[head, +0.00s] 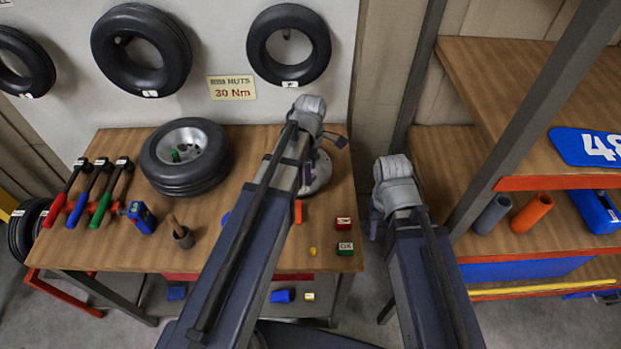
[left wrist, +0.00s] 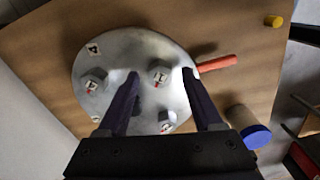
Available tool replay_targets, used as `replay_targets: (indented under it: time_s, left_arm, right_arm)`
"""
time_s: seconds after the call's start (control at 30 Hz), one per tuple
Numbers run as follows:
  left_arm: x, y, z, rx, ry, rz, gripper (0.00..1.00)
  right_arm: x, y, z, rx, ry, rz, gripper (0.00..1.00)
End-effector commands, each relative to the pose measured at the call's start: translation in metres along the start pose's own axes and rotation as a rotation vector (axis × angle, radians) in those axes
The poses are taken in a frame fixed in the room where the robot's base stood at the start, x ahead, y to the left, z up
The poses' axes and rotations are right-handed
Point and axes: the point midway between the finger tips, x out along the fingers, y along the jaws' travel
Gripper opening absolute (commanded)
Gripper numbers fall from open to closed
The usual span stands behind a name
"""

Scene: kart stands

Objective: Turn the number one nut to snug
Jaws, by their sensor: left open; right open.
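A round metal hub plate (left wrist: 138,45) lies on the wooden bench and carries several hex nuts with small labels. One nut (left wrist: 160,76) shows between my left fingers; a second nut (left wrist: 93,81) sits to the left and a third (left wrist: 166,124) nearer the wrist. The label numbers are too small to read surely. My left gripper (left wrist: 164,88) is open over the plate, with no clear hold on a nut. In the head view the hub plate (head: 321,172) is partly hidden by my left arm. My right gripper (head: 376,228) is open and empty, right of the bench.
A wheel (head: 187,157) and torque wrenches with red, blue and green handles (head: 102,205) lie on the bench (head: 130,250). An orange stick (left wrist: 216,63) lies beside the plate. A sign (head: 231,88) reads NUTS 30 Nm. A shelf post (head: 520,115) stands at right.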

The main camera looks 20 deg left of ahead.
Motion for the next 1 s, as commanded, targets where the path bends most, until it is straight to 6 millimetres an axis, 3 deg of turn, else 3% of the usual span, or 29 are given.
replay_targets:
  time_s: [0.1, 0.4, 1.0]
  left_arm:
    - [0.01, 0.0, 0.0, 0.0, 0.0, 0.0, 0.68]
    - [0.0091, 0.0, 0.0, 0.0, 0.0, 0.0, 0.66]
    - [0.0092, -0.0001, 0.0, 0.0, 0.0, 0.0, 0.0]
  right_arm:
    - [0.01, -0.001, -0.0006, 0.001, 0.0, 0.0, 0.5]
    - [0.0091, -0.0009, -0.0005, 0.001, 0.0, 0.0, 0.5]
    - [0.0091, -0.0009, -0.0005, 0.001, 0.0, 0.0, 0.5]
